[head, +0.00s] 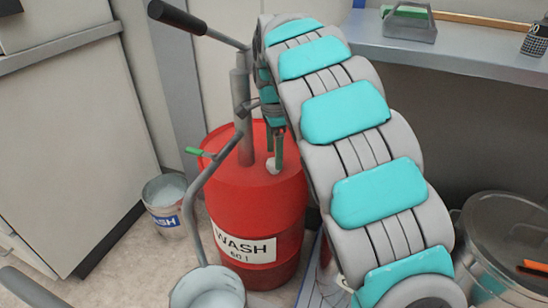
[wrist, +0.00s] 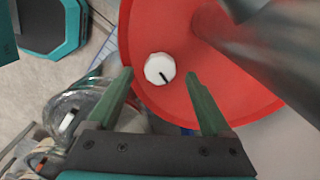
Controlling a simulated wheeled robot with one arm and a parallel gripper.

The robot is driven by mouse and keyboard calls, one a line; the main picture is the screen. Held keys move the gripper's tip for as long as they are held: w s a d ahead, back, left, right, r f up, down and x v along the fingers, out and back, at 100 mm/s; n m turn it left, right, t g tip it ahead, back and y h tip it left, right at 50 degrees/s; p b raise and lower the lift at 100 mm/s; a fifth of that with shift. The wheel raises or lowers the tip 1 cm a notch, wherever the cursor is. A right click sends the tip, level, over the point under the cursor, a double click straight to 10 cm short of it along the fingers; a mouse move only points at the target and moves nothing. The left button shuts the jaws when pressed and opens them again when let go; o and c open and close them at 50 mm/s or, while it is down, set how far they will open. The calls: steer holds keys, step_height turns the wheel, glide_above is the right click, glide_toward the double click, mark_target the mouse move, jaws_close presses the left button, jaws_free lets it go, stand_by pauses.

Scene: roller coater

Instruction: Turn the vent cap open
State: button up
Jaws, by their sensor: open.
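The vent cap (wrist: 160,68) is a small round white knob with a black line on its face. It sits on the top of the red drum (wrist: 160,22), near the rim. In the head view the cap (head: 273,167) is a small white bit on the drum (head: 262,205), just below my gripper (head: 275,156). In the wrist view my gripper (wrist: 159,77) is open, with one green finger to each side of the cap. Gaps show between the cap and both fingers. In that view the black line points down and to the right.
A grey pump pipe (head: 243,110) rises from the drum lid close to the cap, with a black-handled lever (head: 178,18). Its spout reaches down to a pale bucket (head: 207,290). A WASH bucket (head: 168,205) stands left, a lidded metal pot (head: 510,240) right.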

steer(key=shift+f, duration=1.25)
jaws_close()
steer(key=shift+n, duration=1.6)
jaws_free()
steer(key=shift+r+b, duration=0.4)
steer(key=shift+r, duration=3.55)
